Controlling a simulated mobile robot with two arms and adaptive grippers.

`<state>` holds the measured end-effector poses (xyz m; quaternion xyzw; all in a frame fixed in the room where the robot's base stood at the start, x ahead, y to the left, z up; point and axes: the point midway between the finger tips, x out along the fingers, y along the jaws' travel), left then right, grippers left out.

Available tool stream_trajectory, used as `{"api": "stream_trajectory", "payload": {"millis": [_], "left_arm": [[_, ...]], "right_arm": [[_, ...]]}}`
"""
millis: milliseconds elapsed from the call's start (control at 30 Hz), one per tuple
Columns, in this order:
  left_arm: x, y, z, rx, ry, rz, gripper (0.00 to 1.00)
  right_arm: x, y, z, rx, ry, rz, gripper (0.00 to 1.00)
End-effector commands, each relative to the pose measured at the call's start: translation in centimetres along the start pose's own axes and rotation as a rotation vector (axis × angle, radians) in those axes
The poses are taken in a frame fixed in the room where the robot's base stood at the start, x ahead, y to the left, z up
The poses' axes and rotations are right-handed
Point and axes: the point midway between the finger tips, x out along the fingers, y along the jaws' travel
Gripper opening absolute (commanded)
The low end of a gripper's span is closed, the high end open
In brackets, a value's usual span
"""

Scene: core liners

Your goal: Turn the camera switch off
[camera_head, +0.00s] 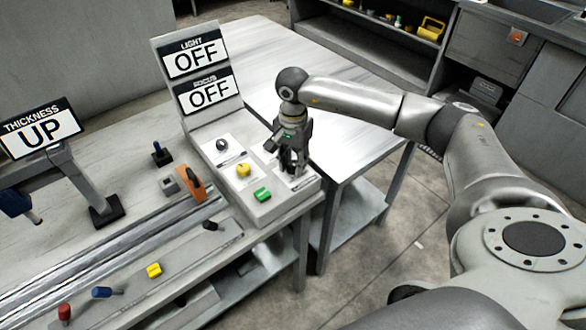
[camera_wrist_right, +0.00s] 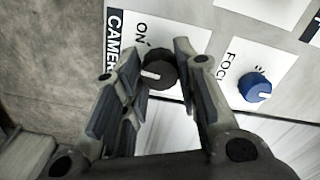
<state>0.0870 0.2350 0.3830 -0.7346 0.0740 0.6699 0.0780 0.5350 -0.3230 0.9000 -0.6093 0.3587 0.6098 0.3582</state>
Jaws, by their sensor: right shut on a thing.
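The camera switch is a round black knob (camera_wrist_right: 157,70) on a white label in the right wrist view. "ON" and part of "CAMERA" are printed beside it. Its white pointer mark points left in that view. My right gripper (camera_wrist_right: 162,58) has its fingers on either side of the knob and is shut on it. In the head view my right gripper (camera_head: 292,162) reaches down to the right end of the grey control panel (camera_head: 276,211), hiding the knob. My left gripper is not in view.
A blue knob (camera_wrist_right: 254,87) is close by in the wrist view. Yellow (camera_head: 243,169) and green (camera_head: 262,194) knobs are on the panel. "LIGHT OFF" (camera_head: 195,59) and "FOCUS OFF" (camera_head: 208,92) signs stand behind. A "THICKNESS UP" sign (camera_head: 40,128) is at left.

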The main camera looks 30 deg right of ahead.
Motion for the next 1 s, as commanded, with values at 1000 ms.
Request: {"api": "stream_trajectory", "payload": {"millis": [1000], "left_arm": [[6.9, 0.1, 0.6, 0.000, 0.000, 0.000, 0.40]], "right_arm": [[-0.1, -0.1, -0.2, -0.822, 0.007, -0.004, 0.05]]}}
